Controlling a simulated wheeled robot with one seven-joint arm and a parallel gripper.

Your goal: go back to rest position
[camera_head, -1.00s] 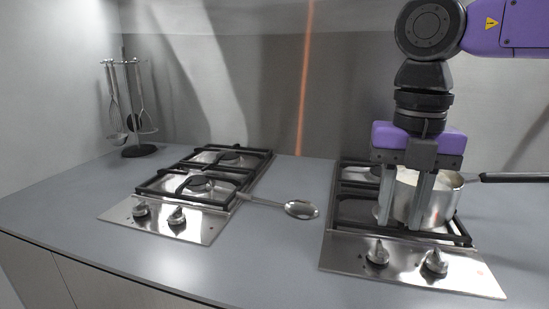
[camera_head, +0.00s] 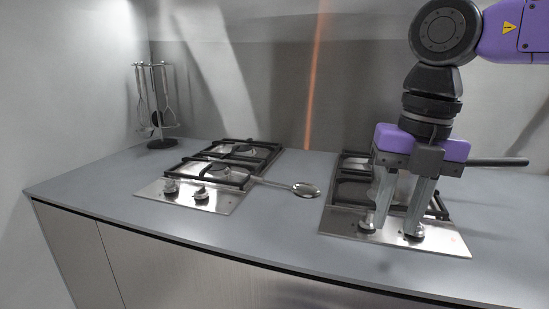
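My gripper (camera_head: 391,225) hangs at the right, pointing down, with its two fingers apart and nothing held between them. Its fingertips show in front of the right hob's (camera_head: 452,244) front knobs. A pot stands on this hob behind the gripper. Its dark handle (camera_head: 502,161) sticks out to the right, and most of its body is hidden by my gripper.
A second hob (camera_head: 222,202) lies to the left. A metal spoon (camera_head: 305,190) rests on the counter (camera_head: 270,235), its handle end at this hob's edge. A utensil stand (camera_head: 160,144) is at the back left. The front counter strip is clear.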

